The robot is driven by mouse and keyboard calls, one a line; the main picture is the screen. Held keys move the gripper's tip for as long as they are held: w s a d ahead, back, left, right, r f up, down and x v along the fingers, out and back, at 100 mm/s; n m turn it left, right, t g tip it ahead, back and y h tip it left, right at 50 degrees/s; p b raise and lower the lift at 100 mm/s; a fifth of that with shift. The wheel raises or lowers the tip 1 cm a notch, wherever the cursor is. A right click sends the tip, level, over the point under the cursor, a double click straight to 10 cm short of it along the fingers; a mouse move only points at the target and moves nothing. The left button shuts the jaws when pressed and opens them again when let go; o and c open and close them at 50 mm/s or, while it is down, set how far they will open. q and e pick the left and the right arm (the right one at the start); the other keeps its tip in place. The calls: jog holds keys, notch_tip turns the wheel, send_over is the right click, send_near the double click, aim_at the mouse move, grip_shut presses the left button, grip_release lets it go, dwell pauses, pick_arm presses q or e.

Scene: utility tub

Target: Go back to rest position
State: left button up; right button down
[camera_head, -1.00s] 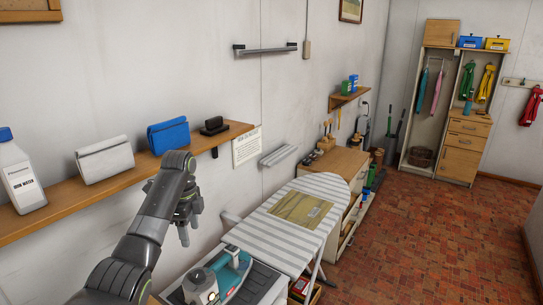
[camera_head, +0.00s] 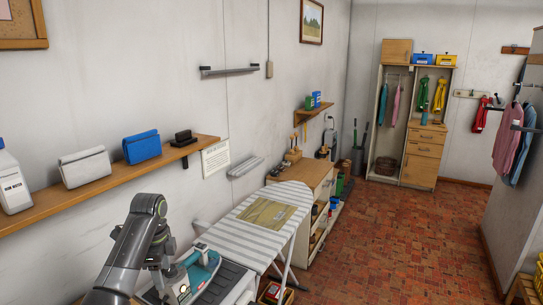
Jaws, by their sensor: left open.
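My left gripper (camera_head: 160,262) comes in from the lower left on its dark grey arm and hangs low, pointing down, open. It is in front of the left end of the ironing board and beside the teal and white iron (camera_head: 199,268), which partly shows behind it. I cannot tell whether they touch. The striped ironing board (camera_head: 246,232) stands along the wall with a tan folded cloth (camera_head: 267,213) on it. My right gripper is not in view.
A wooden cabinet (camera_head: 312,178) stands beyond the board. The brick floor (camera_head: 390,240) at right is clear.

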pick_arm(q)
jog(key=s+a+f+n+t, duration=0.15)
jog(key=s+f+n, duration=0.55)
jog(key=s+f, duration=1.05)
jog(key=s+r+n+t+y, duration=0.3)
jog(key=s+n, duration=0.7)
jog(key=s, duration=1.5)
notch_tip(320, 180, down, 33)
jog(key=a+g+h+b, duration=0.2)
jog(key=b, duration=0.6)
jog(key=s+f+b, duration=0.3)
jog(key=s+f, duration=0.4)
jog(key=f, duration=0.3)
jog(key=s+d+f+g+b, duration=0.1)
jog(key=s+f+b, duration=0.2)
jog(key=s+f, duration=0.5)
notch_tip(320, 180, down, 4)
jog(key=shift+s+d+r, duration=0.15)
jog(key=shift+r, duration=0.05)
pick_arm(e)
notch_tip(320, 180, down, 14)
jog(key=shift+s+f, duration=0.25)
